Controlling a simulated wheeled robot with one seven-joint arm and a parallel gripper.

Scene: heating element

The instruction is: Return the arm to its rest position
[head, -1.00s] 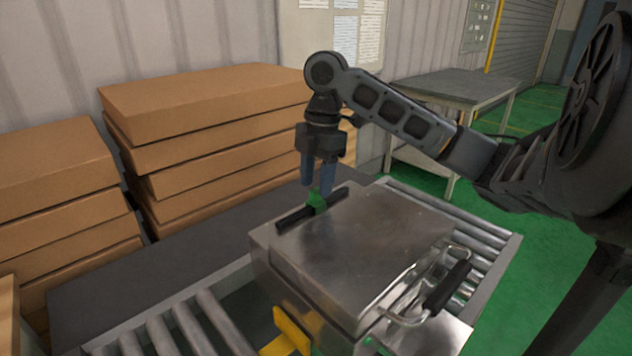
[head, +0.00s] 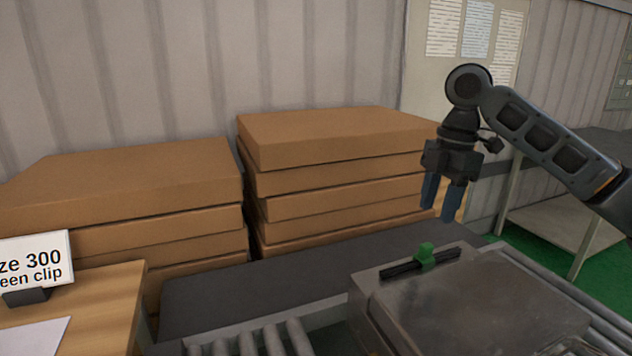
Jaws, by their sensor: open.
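My gripper (head: 441,212) hangs at the right of the head view, fingers pointing down and apart, with nothing between them. It is above and slightly behind a green clip (head: 425,256). The clip sits on a black bar (head: 400,269) at the back edge of a grey metal unit (head: 490,310). A clear gap shows between the fingertips and the clip. My arm reaches in from the right edge.
The unit rests on a roller conveyor (head: 275,340). Stacked cardboard boxes (head: 330,140) stand behind a dark surface (head: 250,290). A sign (head: 35,262) stands on a wooden table (head: 115,290) at left. A grey table (head: 545,225) is at back right.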

